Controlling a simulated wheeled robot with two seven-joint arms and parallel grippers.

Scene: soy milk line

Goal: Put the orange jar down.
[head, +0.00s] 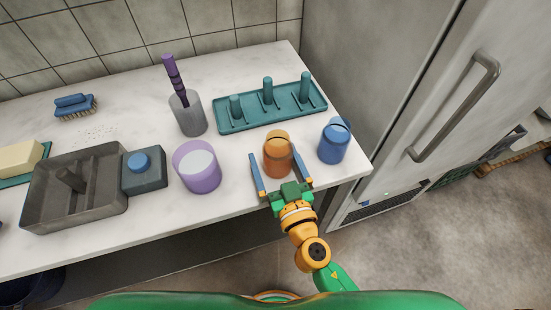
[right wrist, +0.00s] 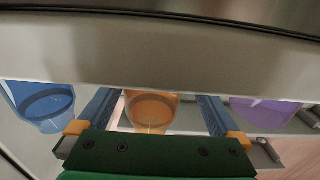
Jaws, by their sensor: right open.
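The orange jar (head: 277,152) stands upright on the white counter in the head view, near its front right part. My right gripper (head: 276,158) is open, with one blue finger on each side of the jar. In the head view there is a gap between the left finger and the jar; whether the right finger touches it I cannot tell. In the right wrist view the orange jar (right wrist: 151,110) shows between the two spread fingers, its lower part hidden by the green gripper body. My left gripper is not in view.
A blue jar (head: 334,142) stands close right of the orange jar, a purple cup (head: 197,170) to its left. Behind is a teal rack (head: 232,123) with several pegs. A grey tray (head: 110,198) and a box with a blue knob (head: 143,180) stand left. A fridge (head: 388,75) borders the right.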

